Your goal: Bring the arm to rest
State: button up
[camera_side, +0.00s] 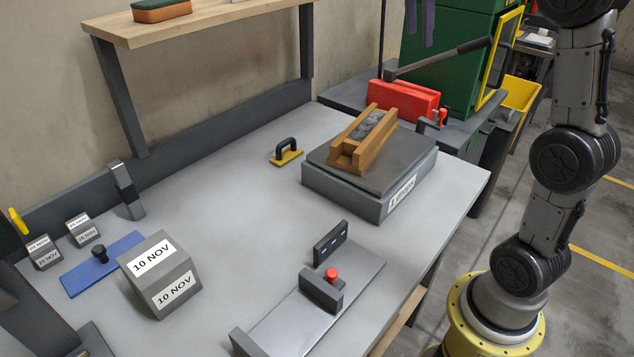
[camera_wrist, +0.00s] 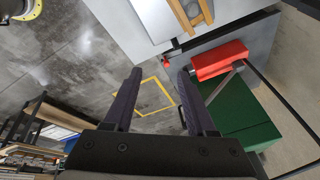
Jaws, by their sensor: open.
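My gripper (camera_wrist: 161,74) is open and empty in the wrist view, its two dark fingers well apart over bare floor with a yellow marking. In the side view the gripper's purple fingers (camera_side: 420,38) hang at the top edge, in front of the green machine (camera_side: 447,62) and high above the bench. The rest of the hand is out of that view. My arm stands at the right, on its yellow base. The fingers touch nothing that I can see.
The grey bench (camera_side: 240,185) holds a block marked 10 NOV (camera_side: 163,274), a wooden mould (camera_side: 349,157) on a grey slab (camera_side: 387,172), a yellow-based handle (camera_side: 287,157) and a clamp fixture (camera_side: 322,290). A red vise (camera_side: 402,101) stands behind. A shelf (camera_side: 215,20) overhangs the back left.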

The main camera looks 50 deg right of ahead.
jog(key=s+a+f+n+t+y, duration=0.2)
jog(key=s+a+f+n+t, duration=0.15)
jog(key=s+a+n, duration=0.9)
jog(key=s+a+f+n+t+y, duration=0.1)
jog(key=s+a+f+n, duration=0.1)
jog(key=a+f+n, duration=0.2)
jog(key=s+a+f+n+t+y, duration=0.1)
jog(key=s+a+f+n, duration=0.1)
jog(key=f+n, duration=0.5)
notch_tip(320, 180, down, 2)
jog(key=shift+s+a+f+n, duration=0.1)
jog(key=shift+s+a+n, duration=0.3)
jog(key=shift+a, duration=0.45)
